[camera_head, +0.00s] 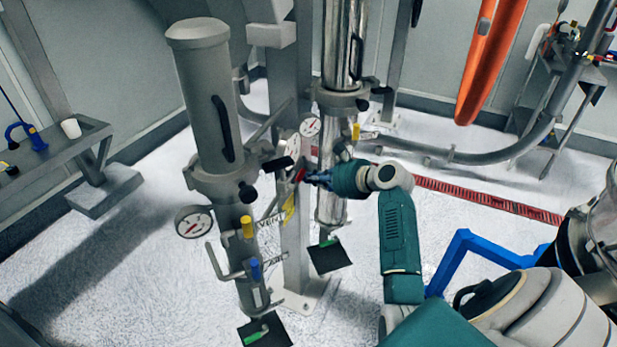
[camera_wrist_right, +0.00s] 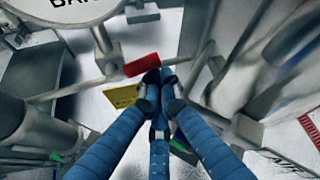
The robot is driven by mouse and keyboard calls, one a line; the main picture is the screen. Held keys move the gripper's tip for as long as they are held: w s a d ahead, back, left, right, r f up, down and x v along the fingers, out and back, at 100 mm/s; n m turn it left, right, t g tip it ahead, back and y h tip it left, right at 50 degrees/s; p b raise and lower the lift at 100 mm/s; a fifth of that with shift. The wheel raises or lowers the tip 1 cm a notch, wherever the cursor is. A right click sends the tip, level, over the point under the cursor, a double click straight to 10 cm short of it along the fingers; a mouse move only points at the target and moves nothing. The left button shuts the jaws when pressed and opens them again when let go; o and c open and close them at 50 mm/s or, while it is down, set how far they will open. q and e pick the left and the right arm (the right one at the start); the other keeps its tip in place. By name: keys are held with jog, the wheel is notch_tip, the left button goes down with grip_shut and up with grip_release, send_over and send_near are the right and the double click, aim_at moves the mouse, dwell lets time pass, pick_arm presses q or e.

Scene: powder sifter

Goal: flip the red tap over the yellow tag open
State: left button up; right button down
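The red tap (camera_head: 299,174) is on the pipework between the two upright columns in the head view. It shows as a short red handle (camera_wrist_right: 142,65) in the right wrist view. The yellow tag (camera_head: 289,208) hangs just below it and also shows in the wrist view (camera_wrist_right: 122,95). My right gripper (camera_head: 316,178) comes from the right, its blue fingers drawn together with the tips (camera_wrist_right: 159,80) at the right end of the red handle. I cannot tell whether they touch it. Nothing shows between the fingers. My left gripper is out of view.
A grey sifter column (camera_head: 205,110) with a gauge (camera_head: 194,222) and yellow (camera_head: 247,227) and blue (camera_head: 255,268) taps stands left of the red tap. A shiny column (camera_head: 343,45) stands behind. A side table (camera_head: 70,140) is at the left. Open floor lies around.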

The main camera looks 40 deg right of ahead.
jog(key=r+n+t+h, duration=0.1)
jog(key=n+t+h, duration=0.1)
jog(key=n, duration=0.1)
jog(key=a+r+n+t, duration=0.1)
jog(key=shift+s+r+n+h, duration=0.25)
jog(key=shift+r+n+h, duration=0.05)
jog(key=shift+n+h, duration=0.1)
jog(key=n+t+b, duration=0.1)
jog(key=b, duration=0.1)
jog(key=s+a+r+n+t+b, duration=0.1)
jog(key=n+b, duration=0.1)
jog(key=a+r+n+t+h+b, duration=0.1)
jog(key=b, duration=0.2)
jog(key=shift+s+n, duration=0.3)
jog(key=shift+s, duration=0.1)
jog(key=shift+a+r, duration=0.1)
jog(key=shift+r, duration=0.05)
dwell(0.4)
